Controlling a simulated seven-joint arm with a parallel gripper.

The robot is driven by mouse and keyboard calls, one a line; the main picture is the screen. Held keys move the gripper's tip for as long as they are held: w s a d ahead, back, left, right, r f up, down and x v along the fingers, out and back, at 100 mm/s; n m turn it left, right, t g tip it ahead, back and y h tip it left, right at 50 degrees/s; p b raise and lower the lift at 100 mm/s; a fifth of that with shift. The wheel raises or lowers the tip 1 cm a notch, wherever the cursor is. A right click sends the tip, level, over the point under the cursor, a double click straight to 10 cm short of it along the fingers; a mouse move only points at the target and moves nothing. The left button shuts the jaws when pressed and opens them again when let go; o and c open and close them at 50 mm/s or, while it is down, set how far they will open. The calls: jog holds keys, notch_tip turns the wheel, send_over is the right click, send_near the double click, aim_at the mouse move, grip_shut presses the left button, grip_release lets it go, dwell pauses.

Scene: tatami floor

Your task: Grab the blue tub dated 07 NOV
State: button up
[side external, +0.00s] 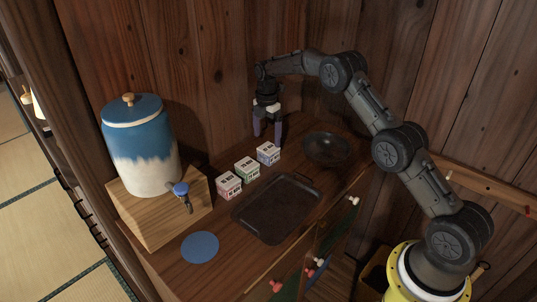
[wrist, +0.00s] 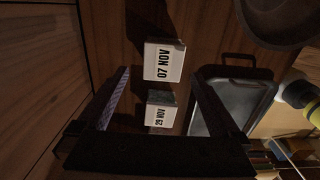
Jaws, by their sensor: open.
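The blue-marked tub (side external: 268,153) is a small white box at the right end of a row of three on the wooden counter. In the wrist view a white tub (wrist: 163,63) reads 07 NOV; by its place nearest the bowl it matches the blue one. A tub (wrist: 160,116) reading 29 NOV sits beside it, matching the green-marked tub (side external: 247,168). A red-marked tub (side external: 229,185) is at the left end. My gripper (side external: 267,138) is open and empty, pointing down just behind the blue tub. In the wrist view its fingertips flank the 07 NOV tub's picture area.
A dark tray (side external: 275,208) lies in front of the tubs, and a dark bowl (side external: 328,148) stands to their right. A blue-and-white dispenser (side external: 142,150) stands on a wooden block (side external: 160,215) at left. A blue disc (side external: 200,247) lies in front. A plank wall rises behind.

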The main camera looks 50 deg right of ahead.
aim_at(268, 148)
jog(key=shift+s+d+f, duration=0.1)
jog(key=shift+s+f, duration=0.05)
jog(key=shift+f, duration=1.6)
jog(key=shift+s+d+f, duration=0.1)
jog(key=shift+f, duration=1.6)
jog(key=c, duration=1.5)
